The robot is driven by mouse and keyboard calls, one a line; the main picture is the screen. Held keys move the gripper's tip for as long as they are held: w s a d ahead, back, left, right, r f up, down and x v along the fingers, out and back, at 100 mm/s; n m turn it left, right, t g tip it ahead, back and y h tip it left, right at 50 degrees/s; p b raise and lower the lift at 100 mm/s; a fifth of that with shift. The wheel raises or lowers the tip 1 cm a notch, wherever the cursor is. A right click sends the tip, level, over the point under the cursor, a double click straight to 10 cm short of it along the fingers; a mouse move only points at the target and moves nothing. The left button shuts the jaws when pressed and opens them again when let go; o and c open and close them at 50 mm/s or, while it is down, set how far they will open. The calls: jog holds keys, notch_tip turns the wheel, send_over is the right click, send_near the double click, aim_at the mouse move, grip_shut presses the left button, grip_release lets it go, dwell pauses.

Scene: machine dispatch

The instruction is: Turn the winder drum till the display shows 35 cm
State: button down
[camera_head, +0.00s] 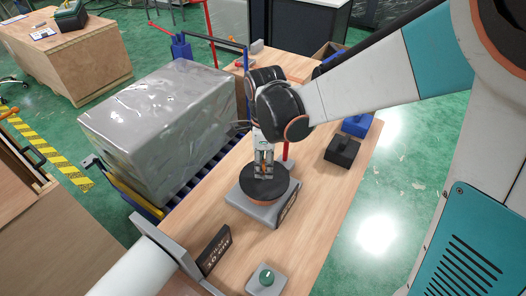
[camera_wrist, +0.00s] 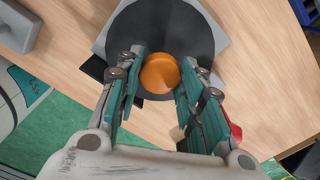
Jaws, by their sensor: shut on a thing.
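The winder drum (camera_head: 277,190) is a black disc on a grey base on the wooden bench. An orange knob (camera_wrist: 160,73) stands on the drum and shows clearly in the wrist view. My gripper (camera_head: 263,172) points down over the drum, and its fingers (camera_wrist: 161,72) are shut on the orange knob, one on each side. In the head view the fingers mostly hide the knob. A dark display panel (camera_head: 215,251) stands at the bench's near left; its lower line seems to read 10 cm. The base's dark front plate (camera_head: 288,206) is too small to read.
A grey box with a green button (camera_head: 267,279) sits at the near end of the bench. A black box (camera_head: 342,150) and a blue bin (camera_head: 357,124) stand at the right. A large film-wrapped load (camera_head: 160,125) lies on the left. Bare bench lies right of the drum.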

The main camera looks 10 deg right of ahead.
jog(key=shift+m, duration=1.1)
jog(key=c, duration=1.1)
grip_release()
jog(key=shift+o, duration=0.2)
